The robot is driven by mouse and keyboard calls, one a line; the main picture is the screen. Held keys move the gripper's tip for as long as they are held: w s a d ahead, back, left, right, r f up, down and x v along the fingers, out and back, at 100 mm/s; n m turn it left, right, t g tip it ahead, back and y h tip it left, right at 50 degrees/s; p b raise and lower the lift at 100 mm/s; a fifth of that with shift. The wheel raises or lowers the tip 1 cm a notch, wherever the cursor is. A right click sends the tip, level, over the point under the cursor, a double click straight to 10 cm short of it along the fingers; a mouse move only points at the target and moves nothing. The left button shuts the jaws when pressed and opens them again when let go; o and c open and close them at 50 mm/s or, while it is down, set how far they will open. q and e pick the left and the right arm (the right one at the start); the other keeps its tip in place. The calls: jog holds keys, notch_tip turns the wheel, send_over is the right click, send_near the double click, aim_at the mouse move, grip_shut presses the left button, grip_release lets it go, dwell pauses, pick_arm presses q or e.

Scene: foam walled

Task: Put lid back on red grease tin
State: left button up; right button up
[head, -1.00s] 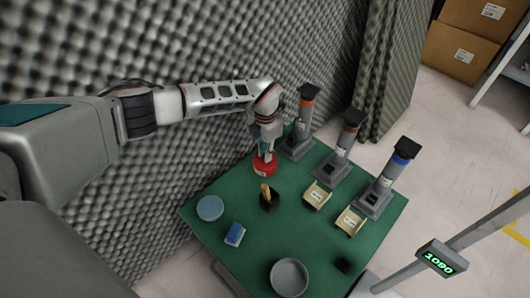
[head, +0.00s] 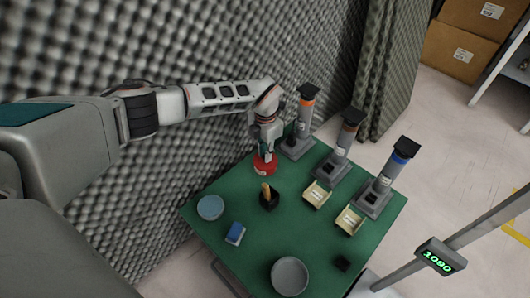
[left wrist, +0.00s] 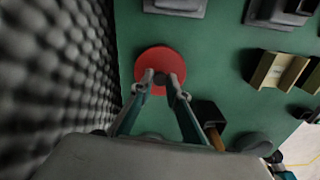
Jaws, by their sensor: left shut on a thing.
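The red grease tin (head: 264,167) stands on the green table near its back left edge, by the foam wall. In the left wrist view a round red top (left wrist: 159,65) lies under the fingers, with a small dark knob between them. My left gripper (head: 265,153) points down and is shut on this knob; the fingertips (left wrist: 161,78) are on both sides of it. The red top appears to be the lid on the tin; the gripper hides part of it, and I cannot tell whether it is fully seated. My right gripper is not in view.
A black block with a wooden handle (head: 268,198) stands just in front of the tin. Several grey dispensers, such as the orange-banded one (head: 299,134), stand behind and right. A blue-topped round tin (head: 210,207), blue sponge (head: 235,234) and grey bowl (head: 289,276) are nearer.

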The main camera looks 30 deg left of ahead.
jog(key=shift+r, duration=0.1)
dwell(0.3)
pick_arm(q)
jog(key=o, duration=1)
jog(key=o, duration=0.5)
jog(key=shift+r, duration=0.1)
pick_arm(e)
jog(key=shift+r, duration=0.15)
pick_arm(q)
jog(key=shift+w+r+p, duration=0.1)
jog(key=shift+r+p, duration=0.3)
jog(key=shift+r, duration=0.35)
jog(key=shift+r+p, duration=1.3)
jog(key=shift+r, duration=1.45)
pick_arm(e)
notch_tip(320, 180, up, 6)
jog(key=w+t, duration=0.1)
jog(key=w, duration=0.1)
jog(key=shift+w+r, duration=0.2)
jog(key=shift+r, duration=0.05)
